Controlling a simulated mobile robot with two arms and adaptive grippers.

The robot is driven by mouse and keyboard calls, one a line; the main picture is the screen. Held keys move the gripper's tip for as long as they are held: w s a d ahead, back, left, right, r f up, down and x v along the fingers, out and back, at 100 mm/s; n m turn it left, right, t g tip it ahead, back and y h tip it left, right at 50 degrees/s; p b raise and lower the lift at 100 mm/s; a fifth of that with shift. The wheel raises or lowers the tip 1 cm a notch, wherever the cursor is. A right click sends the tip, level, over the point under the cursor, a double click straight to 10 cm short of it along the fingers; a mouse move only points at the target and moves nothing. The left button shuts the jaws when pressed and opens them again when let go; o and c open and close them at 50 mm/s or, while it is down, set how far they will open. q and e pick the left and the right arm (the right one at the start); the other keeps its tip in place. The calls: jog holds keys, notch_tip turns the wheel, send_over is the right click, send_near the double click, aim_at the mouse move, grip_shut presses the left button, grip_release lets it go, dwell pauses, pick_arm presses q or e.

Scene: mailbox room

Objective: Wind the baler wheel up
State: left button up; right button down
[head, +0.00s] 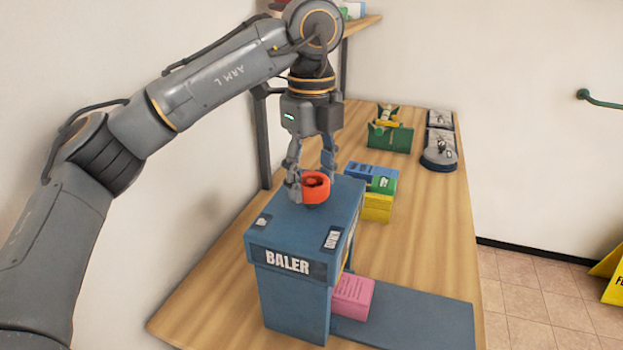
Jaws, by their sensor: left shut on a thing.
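The blue baler (292,299) stands on the wooden table, with a "BALER" label on its front. Its orange-red wheel (316,188) sits on top, near the back of the top face. My left gripper (311,190) points down from above and is shut on the wheel, with fingers on its left and right sides. Part of the wheel is hidden by the near finger. My right gripper is not in view.
A pink block (352,297) sits beside the baler near a flat blue plate (420,318). Blue, green and yellow blocks (378,208) stand behind it. A green box (390,137) and dark trays (439,150) are farther back. The table's right side has free room.

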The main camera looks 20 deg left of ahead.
aim_at(312, 179)
pick_arm(q)
jog(key=n+b, duration=0.1)
jog(key=n, duration=0.2)
jog(key=shift+n, duration=0.4)
jog(key=shift+n+b, duration=0.35)
jog(key=shift+n, duration=1.35)
jog(key=o, duration=1.2)
jog(key=shift+r, duration=0.1)
notch_tip(312, 179, up, 12)
jog(key=shift+f, duration=0.1)
